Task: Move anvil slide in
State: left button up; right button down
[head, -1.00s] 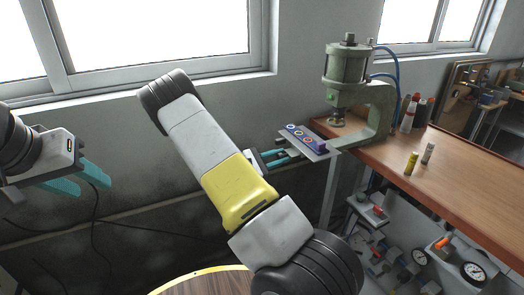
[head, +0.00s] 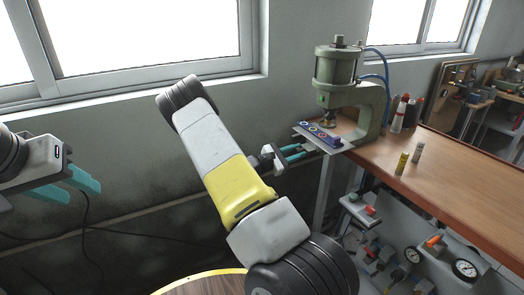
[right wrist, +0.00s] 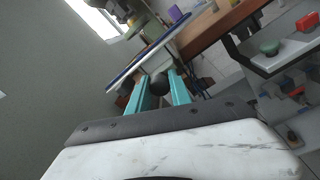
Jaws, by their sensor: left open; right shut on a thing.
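The anvil slide (head: 334,149) is a pale flat plate at the left end of the bench, carrying a blue-purple block with several coloured rings (head: 318,132). In the head view the block lies just below and in front of the ram of the green press (head: 338,66). My right gripper (head: 303,152) is at the slide's outer left side. In the right wrist view its teal fingers (right wrist: 160,88) are shut on a dark round knob (right wrist: 158,84) by the plate (right wrist: 150,55). My left gripper (head: 82,190) is open and empty at the far left, well away from the slide.
The wooden bench (head: 450,173) extends right from the press. A yellow tube (head: 402,163), a pale tube (head: 418,152) and bottles (head: 400,113) stand on it. Gauges (head: 465,270) and fittings sit below. The wall and window lie behind my right arm.

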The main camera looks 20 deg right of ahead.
jog(key=shift+w+d+r, duration=0.1)
jog(key=shift+w+d, duration=0.1)
jog(key=shift+d, duration=0.9)
jog(key=c, duration=1.2)
grip_release()
jog(key=shift+s+d, duration=0.1)
jog(key=shift+s, duration=0.15)
jog(key=shift+f, duration=0.2)
jog(key=a, duration=0.8)
jog(key=shift+s+r, duration=0.1)
jog(key=shift+s, duration=0.2)
